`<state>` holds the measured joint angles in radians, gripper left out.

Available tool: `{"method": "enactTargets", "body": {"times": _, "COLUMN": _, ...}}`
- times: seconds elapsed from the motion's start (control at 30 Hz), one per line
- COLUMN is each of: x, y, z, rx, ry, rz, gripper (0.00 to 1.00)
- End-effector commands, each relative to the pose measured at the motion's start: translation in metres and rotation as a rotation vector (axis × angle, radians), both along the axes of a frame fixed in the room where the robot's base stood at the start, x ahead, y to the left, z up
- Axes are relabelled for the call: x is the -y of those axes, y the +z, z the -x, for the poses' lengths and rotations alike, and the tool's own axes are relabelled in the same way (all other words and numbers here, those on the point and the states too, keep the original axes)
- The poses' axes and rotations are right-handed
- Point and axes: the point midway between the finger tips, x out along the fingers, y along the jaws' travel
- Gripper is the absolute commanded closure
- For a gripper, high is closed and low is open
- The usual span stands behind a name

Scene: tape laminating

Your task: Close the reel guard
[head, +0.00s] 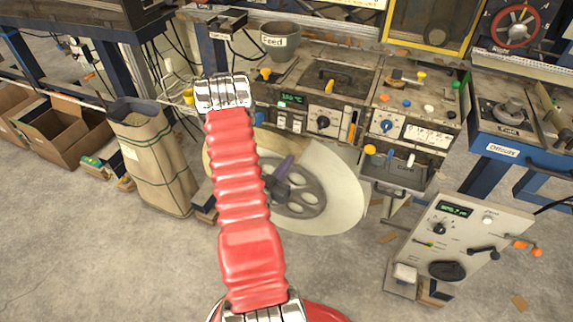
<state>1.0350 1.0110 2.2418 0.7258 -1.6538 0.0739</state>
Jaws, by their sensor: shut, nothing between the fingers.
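A large reel (335,190) with a cream-coloured outer part and a grey spoked hub (300,203) stands below the front of the workbench. A dark purple bar shows by the hub. My red arm crosses in front of the reel's left part and hides some of it. I cannot pick out the reel guard for certain; a yellow-framed panel (468,40) stands upright at the back of the bench. My gripper is not visible; only the arm's red sleeve and silver joints show.
The bench carries control panels with knobs (322,123) and a grey Feed bucket (279,41). A blue Offcuts bench (500,152) and a pale control box (462,240) stand at right. A sack (150,155) and cardboard boxes (62,132) are at left. The front-left floor is clear.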

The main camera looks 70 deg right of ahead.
Motion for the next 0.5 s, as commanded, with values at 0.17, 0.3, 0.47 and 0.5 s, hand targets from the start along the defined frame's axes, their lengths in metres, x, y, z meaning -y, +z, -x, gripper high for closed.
{"method": "enactTargets", "body": {"times": 0.17, "x": 0.0, "y": 0.0, "z": 0.0, "rx": 0.0, "ry": 0.0, "rz": 0.0, "gripper": 1.0}}
{"method": "enactTargets", "body": {"times": 0.3, "x": 0.002, "y": 0.0, "z": 0.001, "rx": 0.001, "ry": -0.001, "rz": 0.0, "gripper": 1.0}}
{"method": "enactTargets", "body": {"times": 0.47, "x": 0.014, "y": 0.0, "z": 0.009, "rx": 0.002, "ry": -0.003, "rz": 0.0, "gripper": 1.0}}
{"method": "enactTargets", "body": {"times": 0.5, "x": 0.018, "y": 0.0, "z": 0.012, "rx": 0.002, "ry": -0.004, "rz": 0.0, "gripper": 1.0}}
